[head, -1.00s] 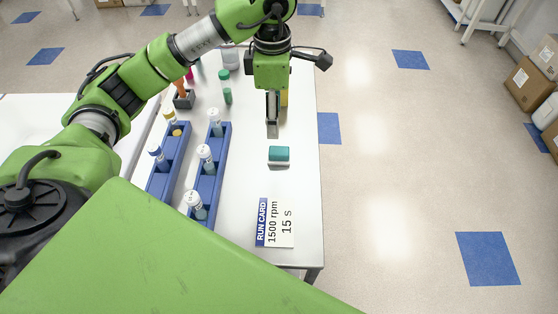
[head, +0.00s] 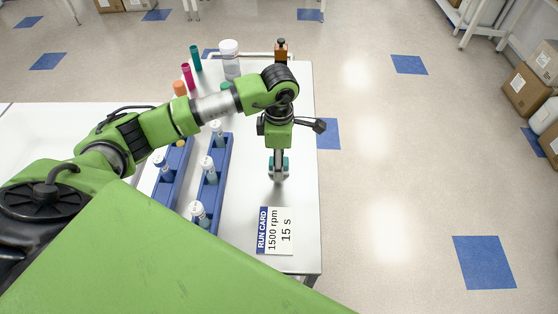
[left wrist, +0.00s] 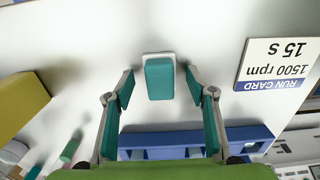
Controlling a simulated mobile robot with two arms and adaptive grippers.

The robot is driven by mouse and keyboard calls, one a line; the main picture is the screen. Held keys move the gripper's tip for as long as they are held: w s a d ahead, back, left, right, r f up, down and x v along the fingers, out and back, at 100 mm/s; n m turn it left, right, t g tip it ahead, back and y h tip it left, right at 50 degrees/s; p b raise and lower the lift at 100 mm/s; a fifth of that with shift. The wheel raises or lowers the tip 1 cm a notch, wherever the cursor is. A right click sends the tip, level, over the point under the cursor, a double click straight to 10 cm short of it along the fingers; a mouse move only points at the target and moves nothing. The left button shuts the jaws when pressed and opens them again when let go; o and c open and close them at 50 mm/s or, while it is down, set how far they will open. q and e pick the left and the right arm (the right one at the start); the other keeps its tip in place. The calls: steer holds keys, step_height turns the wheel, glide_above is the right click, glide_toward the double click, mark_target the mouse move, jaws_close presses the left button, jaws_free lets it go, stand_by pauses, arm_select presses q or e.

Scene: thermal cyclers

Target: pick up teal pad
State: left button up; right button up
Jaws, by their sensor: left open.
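The teal pad (left wrist: 159,78) lies on a white base on the table, between my left gripper's fingers in the left wrist view. In the head view the teal pad (head: 285,162) is partly hidden by my gripper. My left gripper (left wrist: 160,86) is open, pointing down, with one finger on each side of the pad and a gap on both sides. In the head view my left gripper (head: 278,178) is low over the pad. My right gripper is not in view.
A run card (head: 275,231) stands in front of the pad. Blue racks (head: 226,160) with capped tubes stand to the left. A white jar (head: 230,58), a brown bottle (head: 281,50) and coloured tubes stand at the back. A yellow block (left wrist: 20,102) shows in the left wrist view.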

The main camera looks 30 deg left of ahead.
arm_select(q)
steer(key=shift+f, duration=0.35)
steer(key=c, duration=1.1)
steer(key=shift+r+b, duration=0.5)
steer(key=shift+r, duration=0.05)
steer(key=shift+s+d+r+b, duration=0.7)
steer(key=shift+s+d+r, duration=0.5)
steer(key=shift+s+r, duration=0.8)
steer(key=shift+s+d+r+b, duration=0.65)
steer(key=shift+s+d+r, duration=0.6)
steer(key=shift+s+r, duration=0.75)
steer(key=shift+s+d+r+b, duration=0.7)
steer(key=shift+s+d+r, duration=0.5)
steer(key=shift+s+r, duration=0.8)
